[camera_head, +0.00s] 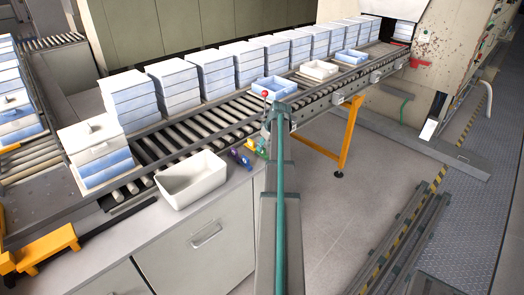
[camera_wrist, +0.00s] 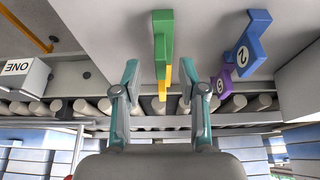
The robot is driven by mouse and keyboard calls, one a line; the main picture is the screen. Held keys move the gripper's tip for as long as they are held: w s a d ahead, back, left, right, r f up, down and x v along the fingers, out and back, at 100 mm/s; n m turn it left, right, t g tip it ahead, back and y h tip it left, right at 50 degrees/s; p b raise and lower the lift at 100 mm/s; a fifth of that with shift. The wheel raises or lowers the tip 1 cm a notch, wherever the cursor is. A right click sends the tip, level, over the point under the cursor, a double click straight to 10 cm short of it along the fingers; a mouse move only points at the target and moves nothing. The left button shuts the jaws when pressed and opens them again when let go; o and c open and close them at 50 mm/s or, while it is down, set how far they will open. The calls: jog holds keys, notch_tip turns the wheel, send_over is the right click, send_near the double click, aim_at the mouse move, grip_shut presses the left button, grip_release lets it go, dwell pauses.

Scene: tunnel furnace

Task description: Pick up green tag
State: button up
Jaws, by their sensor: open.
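The green tag (camera_wrist: 163,40) is an upright green bar at the top middle of the wrist view, with a yellow piece (camera_wrist: 161,90) at its lower end. My gripper (camera_wrist: 161,82) is open and empty, its two teal-grey fingers spread on either side of the line of the yellow piece. The green bar lies mostly beyond the fingertips, roughly centred between them. I cannot tell whether either finger touches anything. In the head view a small green thing (camera_head: 262,147) shows at the counter's end by the conveyor, too small to make out well.
A blue tag marked 2 (camera_wrist: 246,45) and a purple tag (camera_wrist: 227,86) lie right of the green one. A white block reading ONE (camera_wrist: 20,72) is at left. A white bin (camera_head: 192,178) stands on the counter by the roller conveyor (camera_head: 205,122), which carries stacked trays.

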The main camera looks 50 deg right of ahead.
aim_at(262, 152)
jog(key=shift+p+x, duration=0.4)
jog(key=shift+x, duration=1)
grip_shut()
jog(key=shift+r, duration=0.2)
